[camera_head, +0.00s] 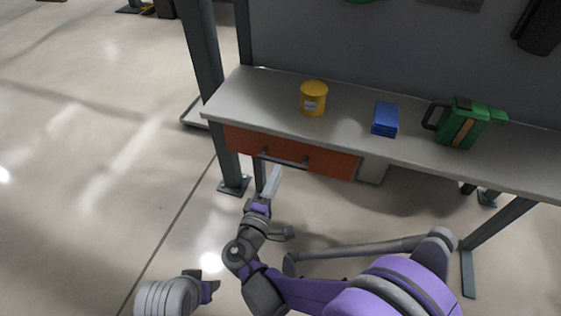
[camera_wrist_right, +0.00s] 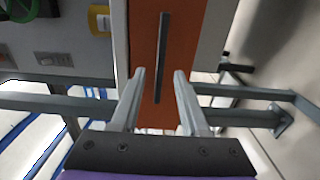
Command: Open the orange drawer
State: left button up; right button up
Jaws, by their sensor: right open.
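The orange drawer (camera_head: 325,163) sits under the worktop, and its front looks flush with the table, so it appears closed. Its dark bar handle (camera_head: 285,159) runs across the front. In the right wrist view, the orange front (camera_wrist_right: 148,45) fills the middle and the handle (camera_wrist_right: 161,60) runs lengthwise. My right gripper (camera_head: 274,178) is in front of the drawer, below the handle's left part. In the wrist view its fingers (camera_wrist_right: 160,75) are apart, with one end of the handle showing between them. I cannot tell its depth between them.
On the grey workbench (camera_head: 240,95) stand a yellow can (camera_head: 313,98), a blue box stack (camera_head: 385,119) and a green canister (camera_head: 463,123). A bench leg (camera_head: 228,165) stands left of the drawer. The floor in front and to the left is clear.

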aim_at(282, 164)
jog(key=x, duration=0.6)
jog(key=shift+b, duration=0.35)
grip_shut()
dwell(1.0)
